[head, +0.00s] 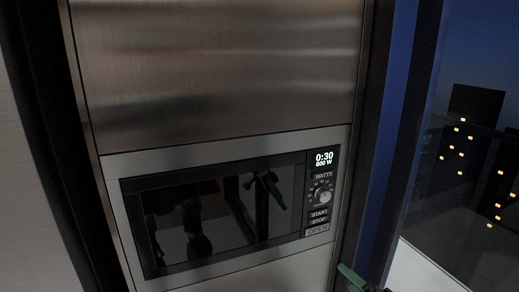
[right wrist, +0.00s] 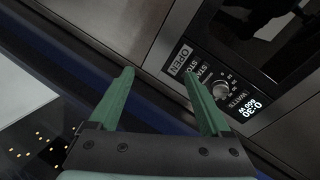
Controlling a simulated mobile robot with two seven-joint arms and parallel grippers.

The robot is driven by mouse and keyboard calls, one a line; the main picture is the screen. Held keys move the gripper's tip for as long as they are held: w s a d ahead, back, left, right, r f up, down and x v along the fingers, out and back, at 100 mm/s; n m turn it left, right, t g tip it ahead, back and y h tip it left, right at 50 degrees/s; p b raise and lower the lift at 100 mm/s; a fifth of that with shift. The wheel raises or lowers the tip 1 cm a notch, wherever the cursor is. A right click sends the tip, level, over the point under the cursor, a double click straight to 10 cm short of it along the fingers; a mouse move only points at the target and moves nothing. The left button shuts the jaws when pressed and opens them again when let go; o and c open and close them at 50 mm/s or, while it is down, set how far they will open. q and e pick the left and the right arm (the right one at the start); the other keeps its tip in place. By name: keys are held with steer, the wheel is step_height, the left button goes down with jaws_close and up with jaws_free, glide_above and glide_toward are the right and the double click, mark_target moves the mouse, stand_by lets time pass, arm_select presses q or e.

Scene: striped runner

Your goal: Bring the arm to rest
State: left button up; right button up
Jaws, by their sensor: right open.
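My right gripper (head: 352,277) shows only as a green fingertip at the bottom edge of the head view, just right of the microwave's lower right corner. In the right wrist view my right gripper (right wrist: 160,95) is open, its two green fingers apart with nothing between them. Past the fingertips is the steel panel with the microwave's controls. I cannot tell whether the fingers touch the panel. My left gripper is not in view.
A built-in microwave (head: 222,208) with a dark closed door sits in a steel cabinet (head: 220,75). Its display reads 0:30 and 600 W. A blue frame (head: 385,130) stands right of the cabinet, beside a dark window (head: 470,160) with small lights.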

steer(key=s+a+f+n+g, duration=0.1)
steer(key=s+a+f+n, duration=0.1)
steer(key=s+f+n, duration=0.2)
steer(key=s+a+f+n+g+h, duration=0.1)
steer(key=s+f+n, duration=0.3)
steer(key=s+f, duration=0.6)
steer(key=s+a+f+n+g, duration=0.3)
steer(key=s+f, duration=0.4)
steer(key=s, duration=0.5)
steer(key=shift+s+a+n, duration=0.4)
steer(key=shift+a+n, duration=0.15)
steer(key=shift+n, duration=0.05)
